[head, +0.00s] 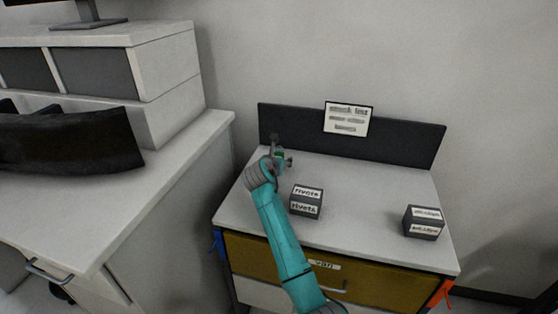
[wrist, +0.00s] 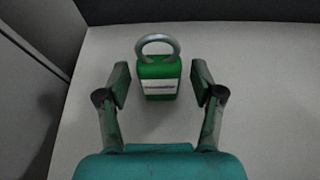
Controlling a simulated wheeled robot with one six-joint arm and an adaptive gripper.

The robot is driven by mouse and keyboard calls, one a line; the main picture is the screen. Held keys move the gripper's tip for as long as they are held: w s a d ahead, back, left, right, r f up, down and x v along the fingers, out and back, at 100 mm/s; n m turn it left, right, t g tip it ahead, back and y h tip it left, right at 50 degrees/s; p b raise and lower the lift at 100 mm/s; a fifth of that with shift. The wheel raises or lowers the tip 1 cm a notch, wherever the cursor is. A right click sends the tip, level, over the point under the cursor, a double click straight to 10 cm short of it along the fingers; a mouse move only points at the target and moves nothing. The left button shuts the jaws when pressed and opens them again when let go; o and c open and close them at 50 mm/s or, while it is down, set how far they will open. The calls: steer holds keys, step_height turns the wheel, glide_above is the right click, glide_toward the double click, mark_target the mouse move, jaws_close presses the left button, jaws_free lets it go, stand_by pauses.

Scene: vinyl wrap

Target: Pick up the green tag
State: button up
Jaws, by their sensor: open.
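The green tag (wrist: 159,78) stands on the white worktop in the wrist view. It is a green block with a white label band and a grey ring on top. My gripper (wrist: 159,84) is open, with one finger on each side of the tag and a gap on both sides. In the head view my gripper (head: 282,160) is at the back left of the worktop, near the dark back panel. Only a small bit of green shows there; the tag is mostly hidden by my gripper and arm.
Two dark labelled boxes stand on the worktop (head: 370,190): one box (head: 306,202) right of my arm, another (head: 423,223) at the right. A dark back panel (head: 400,143) with a paper sign (head: 347,119) closes the rear. A white cabinet (head: 180,190) stands at the left.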

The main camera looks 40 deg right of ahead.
mark_target(279, 152)
steer(key=c, duration=1.2)
steer(key=shift+r, duration=0.15)
step_height(279, 152, up, 10)
steer(key=shift+f, duration=0.1)
